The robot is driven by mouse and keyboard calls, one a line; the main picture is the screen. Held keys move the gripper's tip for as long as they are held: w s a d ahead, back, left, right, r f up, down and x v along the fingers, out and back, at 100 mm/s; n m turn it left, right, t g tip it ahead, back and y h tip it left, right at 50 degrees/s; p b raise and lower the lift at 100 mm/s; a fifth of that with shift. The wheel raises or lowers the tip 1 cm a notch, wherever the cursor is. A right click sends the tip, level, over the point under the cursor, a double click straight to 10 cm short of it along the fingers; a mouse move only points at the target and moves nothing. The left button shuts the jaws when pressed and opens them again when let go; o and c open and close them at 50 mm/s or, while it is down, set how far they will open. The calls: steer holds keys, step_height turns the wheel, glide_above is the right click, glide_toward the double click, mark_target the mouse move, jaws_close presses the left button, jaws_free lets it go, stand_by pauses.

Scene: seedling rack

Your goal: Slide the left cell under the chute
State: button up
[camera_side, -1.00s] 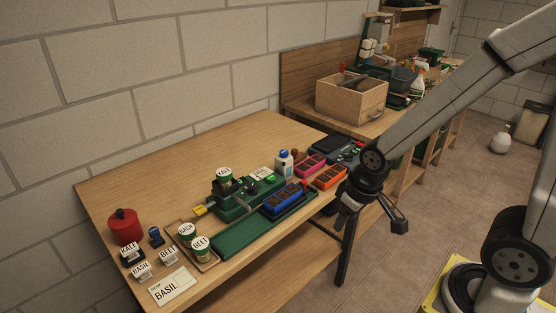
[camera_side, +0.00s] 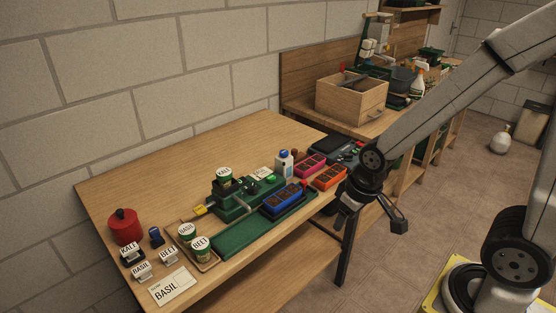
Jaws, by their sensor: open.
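A blue seedling tray with dark cells (camera_side: 282,197) sits on the right part of a long green rail (camera_side: 238,237). The single cells are too small to tell apart well. Behind the rail stands a green dispenser (camera_side: 232,208) with a can labelled KALE (camera_side: 224,176) on top. The chute's outlet is not clear from here. My gripper (camera_side: 374,221) is open and empty, with its fingers pointing down. In the picture it is right of the blue tray, beyond the bench's right end, and touches nothing visible.
A pink tray (camera_side: 311,165) and an orange tray (camera_side: 329,178) lie right of the blue one. A white bottle (camera_side: 284,162) stands behind. BASIL (camera_side: 187,233) and BEET (camera_side: 201,248) cans, label stands and a red pot (camera_side: 125,226) are at left. The rail's left part is bare.

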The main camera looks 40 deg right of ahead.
steer(key=shift+c, duration=0.9)
steer(key=n+g, duration=0.3)
steer(key=n, duration=0.2)
glide_above(304, 181)
step_height(304, 181, down, 4)
steer(key=shift+w+d+f, duration=0.1)
steer(key=shift+f, duration=0.05)
steer(key=shift+d+y, duration=0.15)
steer(key=shift+y, duration=0.15)
steer(key=shift+f, duration=0.15)
steer(key=shift+a+f, duration=0.2)
steer(key=shift+f, duration=3.6)
jaws_close()
